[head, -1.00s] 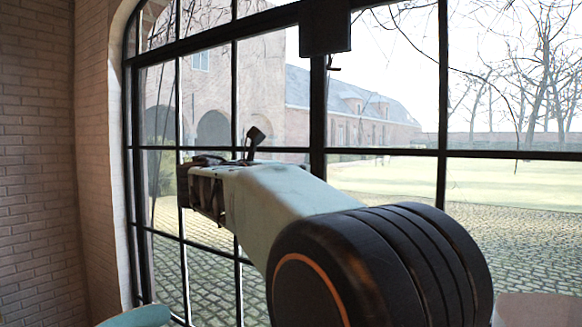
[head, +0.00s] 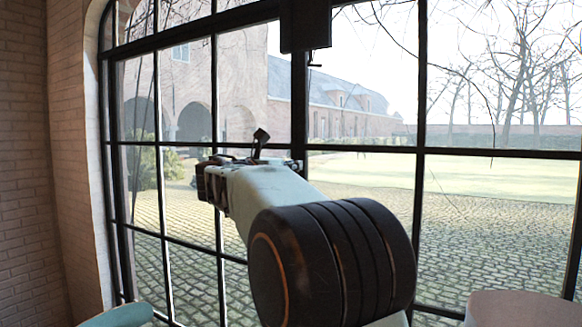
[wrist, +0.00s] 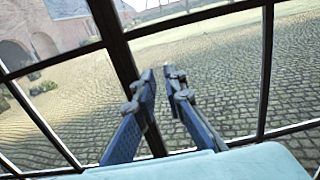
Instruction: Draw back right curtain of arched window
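The arched window (head: 214,145) with black bars fills most of the head view. Its curved left edge meets the brick wall, and its right end is not clearly in view. No curtain shows in either current view. My arm reaches toward the glass in the head view, and its gripper end is not clear there. In the wrist view my gripper (wrist: 160,78) has two blue-grey fingers with a small gap between the tips and nothing between them. Window bars (wrist: 118,55) and paving outside show behind the fingers.
A brick wall (head: 30,170) stands at the left. A teal rounded thing (head: 118,315) shows at the bottom left and a pinkish rounded top (head: 520,308) at the bottom right. A black box (head: 305,25) hangs before the upper window bars.

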